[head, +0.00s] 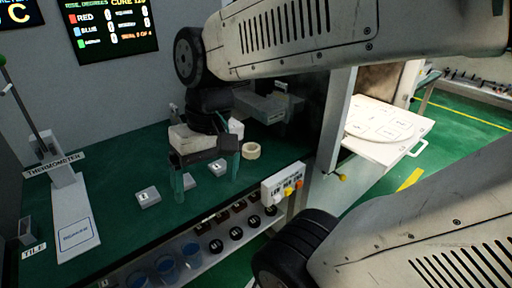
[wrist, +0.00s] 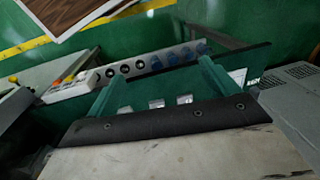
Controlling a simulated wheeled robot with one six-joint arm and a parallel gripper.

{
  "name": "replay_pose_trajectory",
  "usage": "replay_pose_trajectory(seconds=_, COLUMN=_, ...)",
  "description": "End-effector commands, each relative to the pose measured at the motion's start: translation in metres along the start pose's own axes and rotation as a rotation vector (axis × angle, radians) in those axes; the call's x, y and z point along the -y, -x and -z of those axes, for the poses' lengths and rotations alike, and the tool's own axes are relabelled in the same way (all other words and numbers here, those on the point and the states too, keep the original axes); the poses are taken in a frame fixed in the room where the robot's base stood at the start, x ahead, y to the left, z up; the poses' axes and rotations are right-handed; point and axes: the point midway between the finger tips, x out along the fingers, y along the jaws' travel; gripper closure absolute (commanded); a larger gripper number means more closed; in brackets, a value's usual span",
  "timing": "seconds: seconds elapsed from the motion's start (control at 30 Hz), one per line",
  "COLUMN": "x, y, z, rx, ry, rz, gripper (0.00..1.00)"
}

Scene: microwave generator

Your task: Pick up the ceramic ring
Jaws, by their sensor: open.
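The ceramic ring (head: 251,150) is a small cream ring lying flat on the green bench in the head view, near the microwave front. My gripper (head: 208,178) hangs over the bench, to the left of the ring, with its two green fingers apart and nothing seen between them. The nearer finger to the ring is its right one, and a gap shows between them. In the wrist view my gripper's fingers (wrist: 160,86) are spread wide, and I cannot make out the ring there.
Several small pale blocks (head: 148,197) lie on the bench below my gripper. A thermometer stand (head: 68,195) is at left. A white open door-like panel (head: 380,128) is at right.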

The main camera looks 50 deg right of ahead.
Motion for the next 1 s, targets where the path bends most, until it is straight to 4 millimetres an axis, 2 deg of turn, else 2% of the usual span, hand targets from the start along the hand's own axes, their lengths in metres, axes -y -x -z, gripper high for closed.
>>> replay_pose_trajectory(seconds=0.17, x=-0.01, y=-0.022, z=0.05, rx=0.13, ry=-0.461, rz=0.255, gripper=0.13)
replay_pose_trajectory(seconds=0.27, x=-0.028, y=-0.031, z=0.085, rx=0.177, ry=-0.741, rz=0.419, gripper=0.13)
replay_pose_trajectory(seconds=0.33, x=-0.049, y=-0.038, z=0.111, rx=0.199, ry=-0.94, rz=0.536, gripper=0.13)
replay_pose_trajectory(seconds=0.47, x=-0.108, y=-0.053, z=0.154, rx=0.22, ry=-1.316, rz=0.766, gripper=0.13)
replay_pose_trajectory(seconds=0.57, x=-0.167, y=-0.067, z=0.178, rx=0.218, ry=-1.601, rz=0.952, gripper=0.13)
replay_pose_trajectory(seconds=0.6, x=-0.193, y=-0.073, z=0.184, rx=0.213, ry=-1.706, rz=1.024, gripper=0.13)
replay_pose_trajectory(seconds=0.7, x=-0.254, y=-0.089, z=0.189, rx=0.194, ry=-1.94, rz=1.19, gripper=0.13)
replay_pose_trajectory(seconds=0.8, x=-0.304, y=-0.103, z=0.186, rx=0.17, ry=-2.116, rz=1.324, gripper=0.13)
replay_pose_trajectory(seconds=0.9, x=-0.337, y=-0.114, z=0.18, rx=0.15, ry=-2.229, rz=1.414, gripper=0.13)
replay_pose_trajectory(seconds=1.0, x=-0.353, y=-0.12, z=0.177, rx=0.138, ry=-2.285, rz=1.461, gripper=0.13)
